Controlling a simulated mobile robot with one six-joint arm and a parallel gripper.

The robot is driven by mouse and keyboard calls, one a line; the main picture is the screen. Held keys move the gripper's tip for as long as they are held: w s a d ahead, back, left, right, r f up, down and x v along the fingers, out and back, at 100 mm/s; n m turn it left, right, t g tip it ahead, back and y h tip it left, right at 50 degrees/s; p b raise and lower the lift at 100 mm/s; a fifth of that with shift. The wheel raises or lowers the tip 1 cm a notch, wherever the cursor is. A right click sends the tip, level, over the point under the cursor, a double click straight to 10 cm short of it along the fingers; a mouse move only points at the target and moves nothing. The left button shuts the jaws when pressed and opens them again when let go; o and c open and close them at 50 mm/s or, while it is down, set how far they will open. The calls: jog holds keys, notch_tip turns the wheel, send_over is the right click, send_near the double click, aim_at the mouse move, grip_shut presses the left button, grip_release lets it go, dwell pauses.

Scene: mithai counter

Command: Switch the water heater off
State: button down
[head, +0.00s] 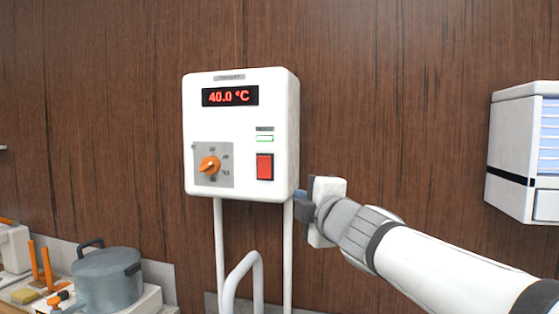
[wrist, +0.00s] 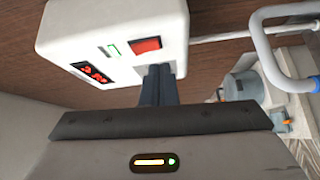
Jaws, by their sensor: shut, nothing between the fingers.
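The water heater (head: 240,130) is a white box on the brown wood wall, with a lit red display reading 40.0 °C. A red rocker switch (head: 265,167) sits at its lower right, under a small indicator (head: 264,139) with a green outline. An orange knob (head: 209,165) is at its lower left. My gripper (head: 303,206) is just right of the heater's lower right corner.
White pipes (head: 219,240) run down from the heater, with a curved white spout (head: 243,275) in front. A grey pot (head: 107,280) stands at lower left beside orange-handled tools. A white wall unit (head: 520,150) hangs at right. The wall between is clear.

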jog(key=a+r+n+y, duration=0.1)
jog(key=a+n, duration=0.1)
jog(key=s+a+r+n+y, duration=0.1)
jog(key=r+y, duration=0.1)
jog(key=shift+a+r+n+g, duration=0.2)
jog(key=shift+a+n+g, duration=0.1)
jog(key=shift+a+n, duration=0.1)
jog(key=p, duration=0.3)
send_near(260, 161)
jog(key=x, duration=0.5)
jog(key=shift+s+a, duration=0.2)
jog(key=shift+a, duration=0.3)
jog(key=shift+w+d+f, duration=0.1)
jog(key=shift+w, duration=0.45)
jog(key=shift+w, duration=0.2)
jog(key=shift+s, duration=0.1)
